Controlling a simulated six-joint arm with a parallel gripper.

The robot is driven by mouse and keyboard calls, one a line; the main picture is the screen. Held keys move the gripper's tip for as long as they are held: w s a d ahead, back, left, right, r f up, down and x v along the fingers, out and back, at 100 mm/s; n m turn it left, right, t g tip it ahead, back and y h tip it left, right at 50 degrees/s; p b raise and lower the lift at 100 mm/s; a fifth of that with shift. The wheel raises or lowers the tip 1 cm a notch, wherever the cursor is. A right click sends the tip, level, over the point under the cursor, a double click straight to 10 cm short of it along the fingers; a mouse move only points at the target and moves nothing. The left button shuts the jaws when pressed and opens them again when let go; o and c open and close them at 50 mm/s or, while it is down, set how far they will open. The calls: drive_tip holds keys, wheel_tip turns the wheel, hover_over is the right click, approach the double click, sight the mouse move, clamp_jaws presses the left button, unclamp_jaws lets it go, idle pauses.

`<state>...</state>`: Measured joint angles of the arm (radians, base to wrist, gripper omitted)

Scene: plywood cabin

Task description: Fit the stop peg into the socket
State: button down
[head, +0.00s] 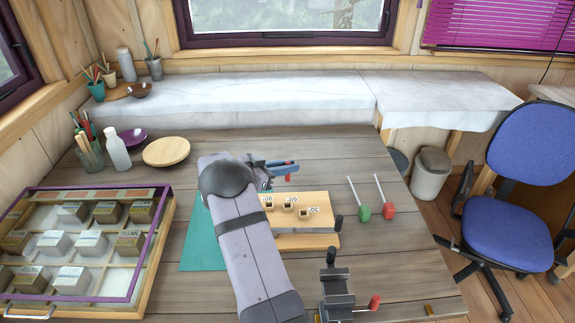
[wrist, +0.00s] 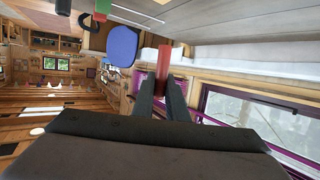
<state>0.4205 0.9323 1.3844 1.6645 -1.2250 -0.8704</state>
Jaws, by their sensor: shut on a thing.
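My gripper (head: 284,170) is shut on a small red peg (head: 289,178), held above the back edge of a wooden board. In the wrist view the red peg (wrist: 163,66) sticks out beyond the two dark fingertips (wrist: 161,92). The wooden board (head: 300,241) lies on the table, partly hidden by my arm. I cannot tell which opening is the socket. The peg is apart from them.
A green-handled rod (head: 364,212) and a red-handled rod (head: 389,212) lie right of the board. A dark vise (head: 338,287) stands at the front. A purple-rimmed case (head: 161,236) of blocks is at left. A round wooden plate (head: 166,151) sits behind. The table's right side is mostly clear.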

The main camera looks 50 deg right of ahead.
sight(288, 180)
drive_tip(key=shift+f+b, duration=1.1)
drive_tip(key=shift+f, duration=1.3)
drive_tip(key=shift+p, duration=0.6)
drive_tip(key=shift+f+b, duration=2.05)
drive_tip(key=shift+f, duration=1.3)
drive_tip(key=c, duration=1.7)
unclamp_jaws()
drive_tip(key=f+b+v, duration=0.1)
drive_tip(key=v, duration=0.3)
drive_tip(key=f+b+v, duration=0.1)
drive_tip(key=v, duration=0.4)
drive_tip(key=a+f+b+v, duration=0.1)
drive_tip(key=v, duration=0.4)
drive_tip(key=shift+w+a+f+b, duration=0.1)
drive_tip(key=shift+w+a+b, duration=0.15)
drive_tip(key=shift+b, duration=0.15)
